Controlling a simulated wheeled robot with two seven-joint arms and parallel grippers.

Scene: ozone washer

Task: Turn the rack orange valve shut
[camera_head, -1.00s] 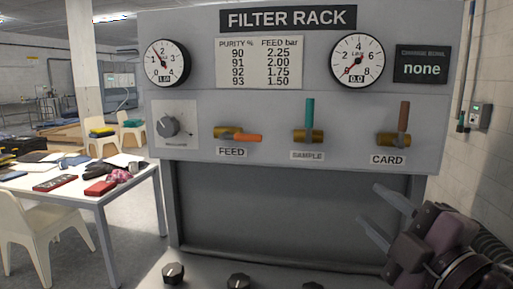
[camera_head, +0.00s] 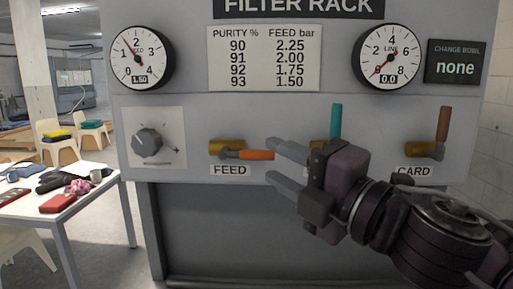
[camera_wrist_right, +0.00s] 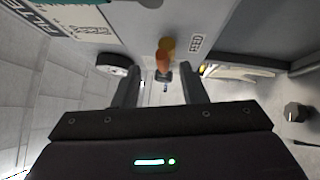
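The orange valve handle (camera_head: 257,155) sits on a brass body (camera_head: 226,146) above the FEED label (camera_head: 230,170) on the grey rack panel. The handle lies level and points right. My right gripper (camera_head: 273,163) is open, with its two fingers pointing left toward the handle's free end. In the right wrist view the orange handle (camera_wrist_right: 163,61) shows ahead, between the lines of the open fingers (camera_wrist_right: 162,82). I cannot tell whether a finger touches it. The feed gauge (camera_head: 139,56) shows 1.50. My left gripper is not in view.
A teal handle (camera_head: 336,121) stands upright, its valve body partly behind my right gripper. The brown CARD handle (camera_head: 443,124) also stands upright. A grey regulator knob (camera_head: 147,142) is left of FEED. A white table (camera_head: 93,194) stands at left.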

